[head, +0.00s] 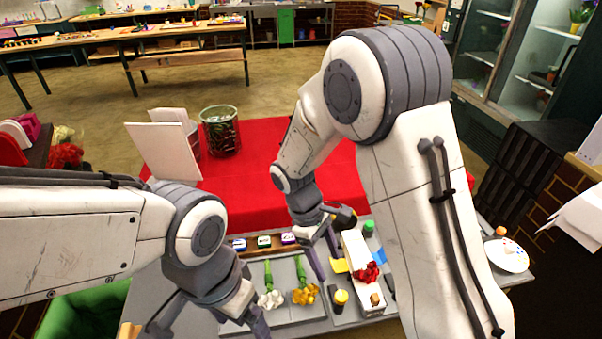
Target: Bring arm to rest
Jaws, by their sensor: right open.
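My right gripper (327,257) is open and empty, pointing down over the table near the front edge of the red cloth. Its fingers are above the gap between the grey tray (292,318) and a white box (355,245). A white flower (270,299) and a yellow flower (305,294) with green stems lie on the tray.
A red cloth (250,185) covers the back of the table. A glass vase (220,132) and white cards (163,150) stand there. Red flowers (367,272) are at the white box, with a yellow-topped bottle (341,298) nearby. A paint plate (507,255) is at right.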

